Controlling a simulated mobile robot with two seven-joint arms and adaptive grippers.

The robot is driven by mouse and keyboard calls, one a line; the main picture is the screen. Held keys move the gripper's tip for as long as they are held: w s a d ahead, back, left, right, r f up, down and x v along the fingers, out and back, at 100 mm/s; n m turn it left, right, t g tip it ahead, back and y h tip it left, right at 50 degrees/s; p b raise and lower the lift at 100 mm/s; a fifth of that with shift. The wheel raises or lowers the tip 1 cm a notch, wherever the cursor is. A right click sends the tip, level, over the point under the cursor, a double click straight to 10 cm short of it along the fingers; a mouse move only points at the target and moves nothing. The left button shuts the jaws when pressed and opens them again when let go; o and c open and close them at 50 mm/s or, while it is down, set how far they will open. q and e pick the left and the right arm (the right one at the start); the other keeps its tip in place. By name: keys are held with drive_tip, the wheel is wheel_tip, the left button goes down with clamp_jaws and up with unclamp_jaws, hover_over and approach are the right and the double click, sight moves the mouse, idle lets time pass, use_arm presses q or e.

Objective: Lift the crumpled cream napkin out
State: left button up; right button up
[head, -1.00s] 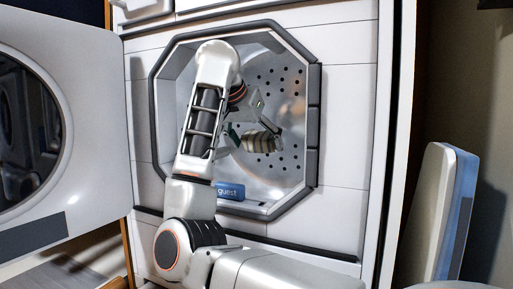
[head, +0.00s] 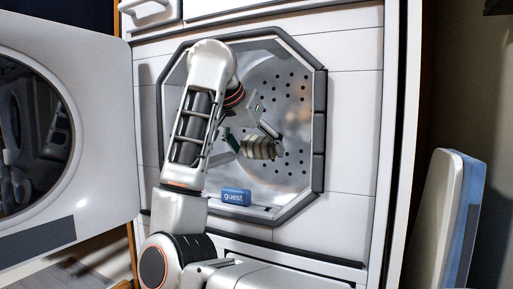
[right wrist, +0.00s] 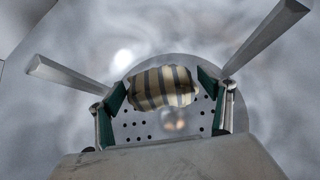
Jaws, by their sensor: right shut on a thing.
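The crumpled napkin (head: 258,148) shows as a small cream bundle with dark stripes, inside the open drum. It also shows in the right wrist view (right wrist: 163,88), between the two green-padded fingers. My right gripper (head: 252,143) reaches in through the octagonal opening and is shut on the napkin, holding it clear of the drum floor. In the right wrist view the right gripper (right wrist: 162,92) has a finger on each side of the bundle. Part of the gripper is hidden behind my right arm in the head view. My left gripper is not in view.
The drum (head: 292,170) has a perforated back wall and a dark octagonal frame (head: 320,140) around its opening. A blue "guest" tag (head: 236,197) sits at the lower lip. The round-windowed door (head: 100,150) stands open at left. A blue-and-white panel (head: 440,220) leans at right.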

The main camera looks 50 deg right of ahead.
drive_tip(key=shift+s+a, duration=0.2)
drive_tip(key=shift+a, duration=0.4)
drive_tip(key=shift+s+a, duration=0.15)
drive_tip(key=shift+a, duration=0.4)
drive_tip(key=shift+s+a, duration=0.3)
drive_tip(key=shift+a, duration=0.55)
